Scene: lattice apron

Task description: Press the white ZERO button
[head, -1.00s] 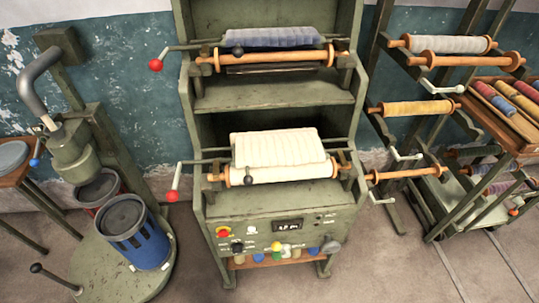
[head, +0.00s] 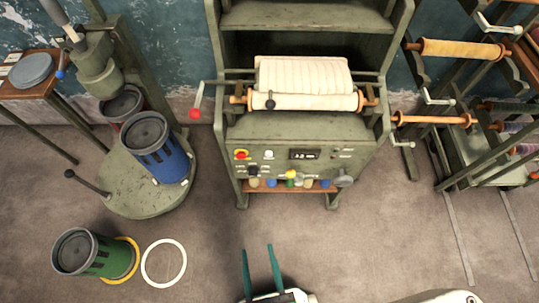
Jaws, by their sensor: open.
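The green machine (head: 300,128) stands ahead of me, with a control panel on its lower front. On the panel, a small white button (head: 268,155) sits between a red knob on a yellow base (head: 241,155) and a dark display (head: 304,154). Its lettering is too small to read. My gripper (head: 258,252) is at the bottom of the head view, its two teal fingers apart and empty. It is well short of the panel and touches nothing.
A green bin (head: 113,257), a yellow ring (head: 131,262) and a white ring (head: 163,263) lie on the floor at left. A blue bin (head: 160,152) stands on a round base (head: 140,195). A spool rack (head: 470,140) is at right. The floor before the machine is clear.

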